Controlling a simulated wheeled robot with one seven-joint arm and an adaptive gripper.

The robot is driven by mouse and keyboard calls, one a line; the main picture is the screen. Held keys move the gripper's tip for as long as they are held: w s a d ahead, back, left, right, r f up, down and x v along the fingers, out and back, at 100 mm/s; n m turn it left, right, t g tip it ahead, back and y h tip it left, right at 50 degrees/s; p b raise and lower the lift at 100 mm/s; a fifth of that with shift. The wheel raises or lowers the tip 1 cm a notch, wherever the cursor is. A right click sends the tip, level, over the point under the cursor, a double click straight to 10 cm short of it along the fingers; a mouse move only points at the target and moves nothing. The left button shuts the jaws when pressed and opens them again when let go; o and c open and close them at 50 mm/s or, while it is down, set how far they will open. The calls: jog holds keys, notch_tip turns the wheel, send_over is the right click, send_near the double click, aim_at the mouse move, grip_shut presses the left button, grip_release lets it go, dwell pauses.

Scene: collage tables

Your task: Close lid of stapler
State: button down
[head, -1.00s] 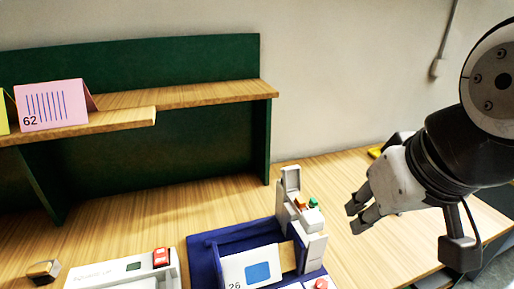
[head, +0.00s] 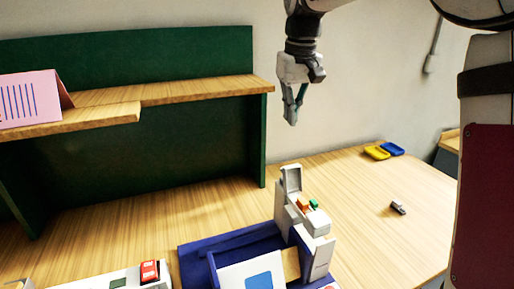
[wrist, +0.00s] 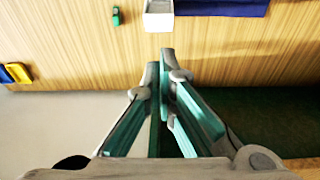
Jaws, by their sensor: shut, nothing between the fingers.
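A white and grey device with an upright flap, which looks like the stapler (head: 313,240), stands at the right end of the blue tray in the head view. Its lid (head: 291,179) is raised, and an orange-red part shows beside the lid's base. The white end of the lid also shows at the top of the wrist view (wrist: 158,16). My gripper (head: 292,118) points down, shut and empty, above the lid and apart from it. In the wrist view my gripper's fingertips (wrist: 165,55) lie close together just below the white piece.
A blue tray (head: 195,262) holds a white card. A small green item (head: 313,204) is right of the lid. A small dark object (head: 398,207) and yellow (head: 376,152) and blue (head: 393,149) trays lie farther right. A wooden shelf (head: 205,92) with green panels stands left.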

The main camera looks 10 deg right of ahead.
aim_at(291, 179)
jog(key=w+f+g, duration=0.1)
jog(key=w+f, duration=0.4)
jog(key=w, duration=0.3)
jog(key=s+f+p, duration=0.3)
jog(key=f, duration=0.6)
jog(key=shift+s+d, duration=0.2)
